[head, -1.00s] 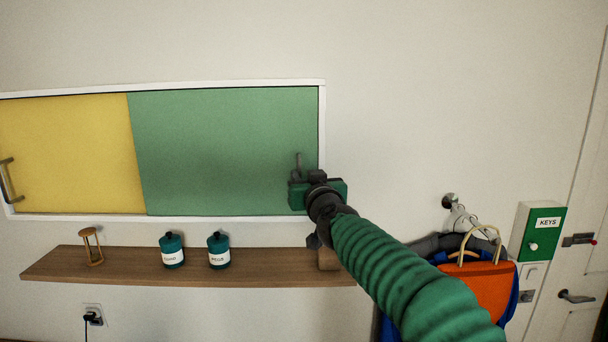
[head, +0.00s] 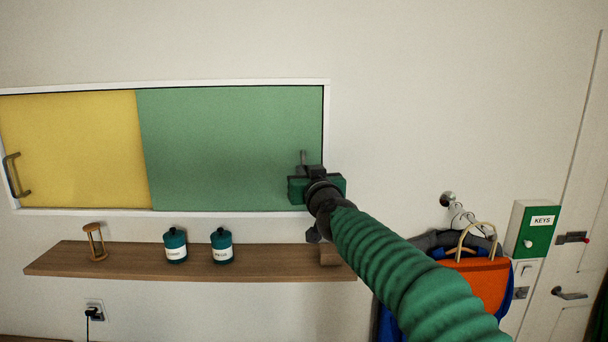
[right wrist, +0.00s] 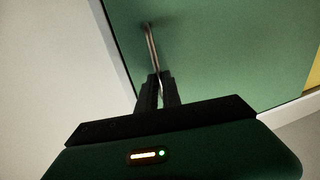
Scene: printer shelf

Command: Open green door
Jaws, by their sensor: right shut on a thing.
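The green door (head: 230,145) is a flat sliding panel on the right side of a white-framed wall cabinet. It covers the right part and meets the yellow door (head: 75,150) on the left. A thin metal handle stands near its right edge; its upper end (head: 303,157) shows above my right gripper (head: 305,172). In the right wrist view the fingers (right wrist: 156,92) are shut on the lower part of the handle (right wrist: 151,45), with the green panel (right wrist: 220,50) behind. My left gripper is not in view.
A wooden shelf (head: 130,266) below the cabinet holds an hourglass (head: 95,242) and two teal canisters (head: 175,246) (head: 221,246). An orange bag (head: 478,280) hangs on the right, near a green key box (head: 530,229) and a white door (head: 575,260). The wall above is clear.

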